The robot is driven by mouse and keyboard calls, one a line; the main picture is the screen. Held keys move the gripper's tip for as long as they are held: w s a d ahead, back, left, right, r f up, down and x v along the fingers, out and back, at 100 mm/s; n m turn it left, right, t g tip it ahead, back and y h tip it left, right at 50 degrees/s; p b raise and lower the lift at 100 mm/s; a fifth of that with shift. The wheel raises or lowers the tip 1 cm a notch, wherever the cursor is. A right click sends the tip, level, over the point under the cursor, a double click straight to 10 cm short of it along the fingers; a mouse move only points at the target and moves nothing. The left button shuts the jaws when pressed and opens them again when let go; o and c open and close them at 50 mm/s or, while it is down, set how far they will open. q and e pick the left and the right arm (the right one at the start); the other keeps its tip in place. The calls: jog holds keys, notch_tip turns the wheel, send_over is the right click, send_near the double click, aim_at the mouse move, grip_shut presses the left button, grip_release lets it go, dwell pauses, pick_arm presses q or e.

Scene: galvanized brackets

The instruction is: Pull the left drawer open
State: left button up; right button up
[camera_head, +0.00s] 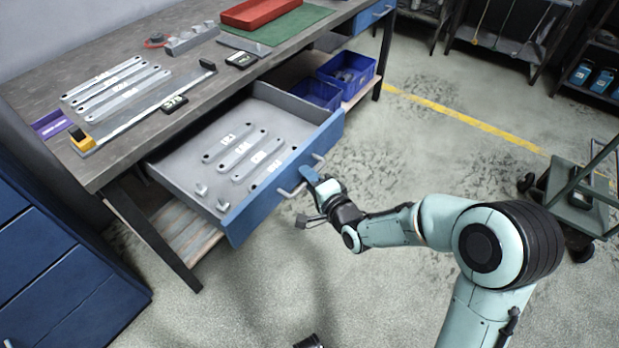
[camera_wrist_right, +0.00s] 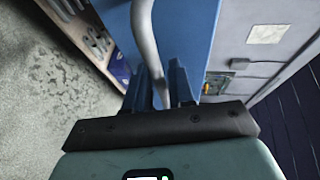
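The left drawer (camera_head: 262,219) of the workbench is pulled well out, its blue front away from the bench. Several grey flat brackets (camera_head: 238,150) and a few small upright metal pieces lie inside it. The drawer's grey bar handle (camera_head: 288,191) is on the front. My right gripper (camera_head: 310,176) is at the handle's middle. In the right wrist view, the handle (camera_wrist_right: 146,40) runs between the two fingers of my right gripper (camera_wrist_right: 160,88), which look closed on it. A small dark part at the bottom edge of the head view may be my left gripper; its fingers cannot be made out.
The workbench top (camera_head: 40,85) carries long brackets, a ruler-like tool and a red tray (camera_head: 262,12). Blue bins (camera_head: 347,72) stand on the lower shelf. A blue cabinet (camera_head: 60,270) is at the left, a cart (camera_head: 575,195) at the right. Floor before the drawer is clear.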

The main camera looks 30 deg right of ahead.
pick_arm(q)
jog(key=s+d+r+g+p, duration=0.1)
jog(key=s+d+r+p, duration=0.1)
jog(key=r+p, duration=0.4)
jog(key=s+d+r+g+h+p, duration=0.1)
jog(key=s+r+p, duration=0.3)
jog(key=r+p, duration=0.3)
jog(key=s+d+r+m+g+p, duration=0.1)
jog(key=s+d+r+p, duration=0.1)
jog(key=r+p, duration=0.5)
jog(key=shift+s+d+r+h, duration=0.35)
jog(key=shift+s+r+h, duration=0.05)
jog(key=shift+r, duration=0.3)
pick_arm(e)
jog(key=s+r, duration=0.2)
jog(key=s, duration=1.1)
jog(key=shift+r, duration=0.25)
jog(key=shift+s+a+f, duration=0.1)
